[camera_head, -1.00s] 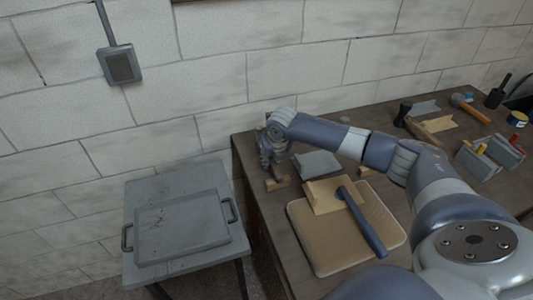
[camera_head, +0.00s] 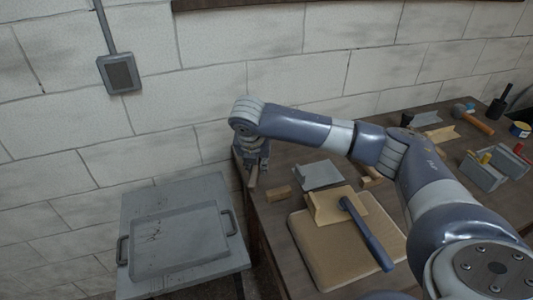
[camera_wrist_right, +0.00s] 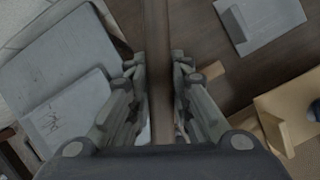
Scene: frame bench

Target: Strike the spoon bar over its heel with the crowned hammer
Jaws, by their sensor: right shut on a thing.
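My right gripper (camera_head: 255,163) is at the left edge of the bench, fingers pointing down. In the right wrist view its fingers (camera_wrist_right: 160,85) stand on either side of a long brown strip (camera_wrist_right: 155,35), which looks like a wooden handle. A brown piece (camera_head: 253,178) shows below the gripper in the head view. Its far end is hidden, so I cannot tell which tool it is. A blue bar-like tool (camera_head: 366,232) leans across a tan angled piece on a padded board. A hammer with a wooden handle (camera_head: 474,122) lies at the far right. My left gripper is not in view.
The padded board (camera_head: 312,255) lies on the wooden bench, with a tan angled piece (camera_head: 325,207), a grey plate (camera_head: 318,175) and a wooden block (camera_head: 278,193) nearby. Grey blocks (camera_head: 484,172) stand right. A grey cart (camera_head: 135,205) with a handled tray stands left.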

